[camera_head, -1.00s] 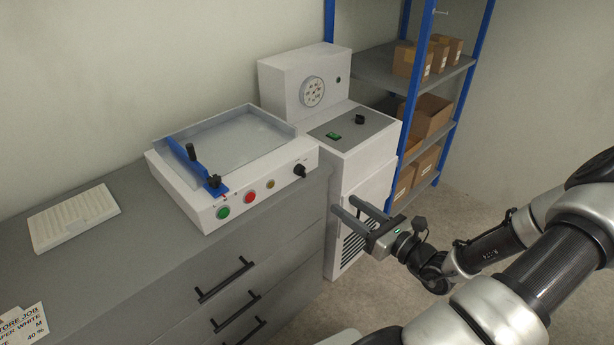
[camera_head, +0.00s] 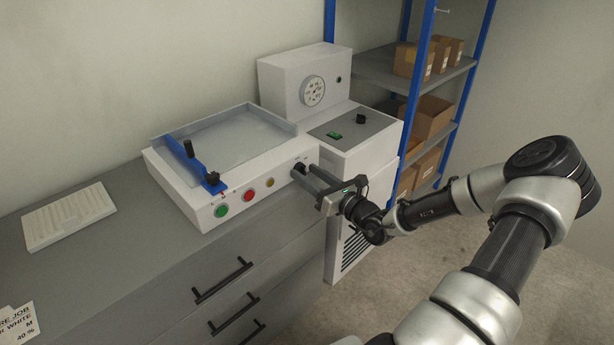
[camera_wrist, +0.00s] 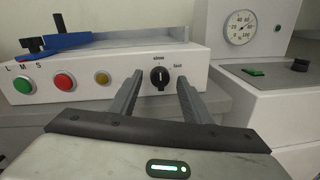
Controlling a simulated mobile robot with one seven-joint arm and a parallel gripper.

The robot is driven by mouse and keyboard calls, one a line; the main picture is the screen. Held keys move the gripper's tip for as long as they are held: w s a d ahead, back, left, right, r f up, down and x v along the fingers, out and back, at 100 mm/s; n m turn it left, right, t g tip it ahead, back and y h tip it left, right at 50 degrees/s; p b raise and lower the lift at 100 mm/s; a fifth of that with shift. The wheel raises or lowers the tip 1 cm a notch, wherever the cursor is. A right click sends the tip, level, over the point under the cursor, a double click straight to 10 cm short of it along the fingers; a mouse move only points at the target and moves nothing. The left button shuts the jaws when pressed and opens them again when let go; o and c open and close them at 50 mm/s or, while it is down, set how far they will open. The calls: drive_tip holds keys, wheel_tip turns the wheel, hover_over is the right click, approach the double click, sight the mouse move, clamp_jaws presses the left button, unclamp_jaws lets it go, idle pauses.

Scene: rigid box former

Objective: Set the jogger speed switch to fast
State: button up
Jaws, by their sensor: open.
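The jogger (camera_head: 190,195) is a white box with a tilted grey tray on top, standing on the grey cabinet. Its black rotary speed switch (camera_wrist: 160,82) is on the front face at the right end. In the wrist view, "slow" is printed above the knob and "fast" to its upper right. The knob's white mark points about straight up, toward "slow". My gripper (camera_head: 304,173) is open in front of the switch. In the wrist view its fingers stand on either side of the knob, with gaps; I cannot tell how far the tips are from the panel.
Green (camera_wrist: 24,85), red (camera_wrist: 64,81) and yellow (camera_wrist: 102,78) buttons sit left of the switch. A blue clamp arm (camera_head: 195,163) lies at the tray's left. A white machine (camera_head: 350,165) with a dial stands close on the right. A shelf (camera_head: 385,75) with boxes is behind.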

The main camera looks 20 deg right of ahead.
drive_tip(key=shift+w+a, duration=0.1)
drive_tip(key=shift+w, duration=0.35)
drive_tip(key=shift+c, duration=0.4)
drive_tip(key=c, duration=1)
drive_tip(key=shift+o, duration=0.2)
